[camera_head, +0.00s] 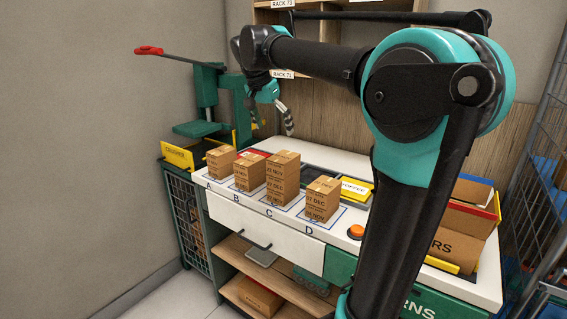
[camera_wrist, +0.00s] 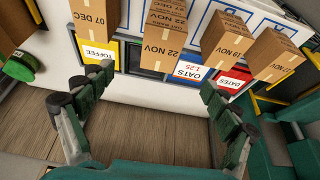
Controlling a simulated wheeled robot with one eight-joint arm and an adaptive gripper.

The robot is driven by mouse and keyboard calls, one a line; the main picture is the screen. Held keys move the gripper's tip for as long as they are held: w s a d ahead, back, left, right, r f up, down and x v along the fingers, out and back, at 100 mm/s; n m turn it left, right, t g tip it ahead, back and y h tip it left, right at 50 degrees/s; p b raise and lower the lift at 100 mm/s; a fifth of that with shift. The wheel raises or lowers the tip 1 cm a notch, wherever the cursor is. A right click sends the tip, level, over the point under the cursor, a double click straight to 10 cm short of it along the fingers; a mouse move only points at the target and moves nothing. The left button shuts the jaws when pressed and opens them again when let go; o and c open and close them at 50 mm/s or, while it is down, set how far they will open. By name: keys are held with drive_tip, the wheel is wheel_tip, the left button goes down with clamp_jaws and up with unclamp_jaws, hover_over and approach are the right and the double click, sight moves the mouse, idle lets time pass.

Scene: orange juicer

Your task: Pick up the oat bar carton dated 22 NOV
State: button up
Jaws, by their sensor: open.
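The carton reading 22 NOV (camera_wrist: 163,32) stands at the top of the wrist view, between one reading 07 DEC (camera_wrist: 96,14) and one reading 19 NOV (camera_wrist: 228,40). A further carton (camera_wrist: 272,55) stands at the right, its date hard to read. In the head view the tall brown carton at spot C (camera_head: 283,180) appears to be the 22 NOV one. A smaller carton at D (camera_head: 322,201) is nearer. My gripper (camera_head: 272,126) is open and empty, above and behind the row.
Bins labelled TOFFEE (camera_wrist: 97,54), OATS (camera_wrist: 188,71) and DATES (camera_wrist: 232,80) line the counter behind the cartons. A green press (camera_head: 206,95) with a red-tipped lever stands at the left. A wire rack stands at far right.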

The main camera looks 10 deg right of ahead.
sight(283, 156)
drive_tip(key=x, duration=1.3)
drive_tip(key=shift+w+d+f, duration=0.15)
drive_tip(key=shift+w+f, duration=0.1)
drive_tip(key=shift+f, duration=0.3)
drive_tip(key=shift+f, duration=0.25)
drive_tip(key=c, duration=1.4)
